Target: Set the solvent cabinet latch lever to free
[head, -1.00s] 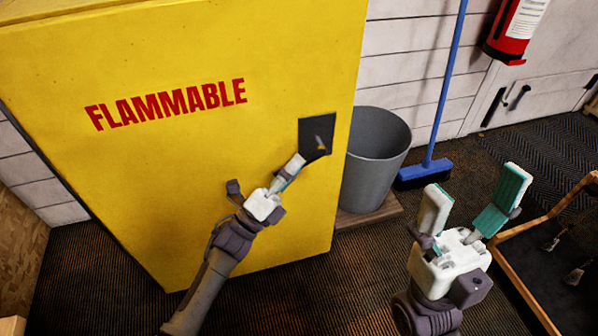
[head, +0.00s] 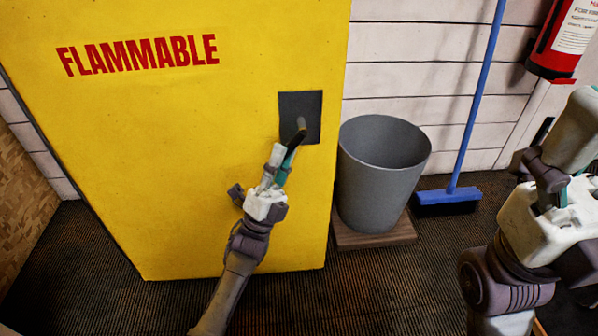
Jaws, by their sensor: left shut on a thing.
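The yellow solvent cabinet (head: 200,180) has red FLAMMABLE lettering on its front. A dark square latch plate (head: 311,105) sits near the door's right edge. The latch lever (head: 298,137) is a short dark handle on this plate, slanting down and slightly left from its pivot. My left gripper (head: 283,158) is shut on the lower end of the lever, its fingers hiding part of it. My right gripper (head: 570,135) is at the right edge, away from the cabinet. It is partly cut off, so its opening does not show clearly.
A grey bin (head: 375,180) stands on a wooden board (head: 375,238) close to the cabinet's right side. A blue broom (head: 450,197) leans on the white wall behind it. A red fire extinguisher (head: 556,45) hangs at the upper right. Dark ribbed floor is clear in front.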

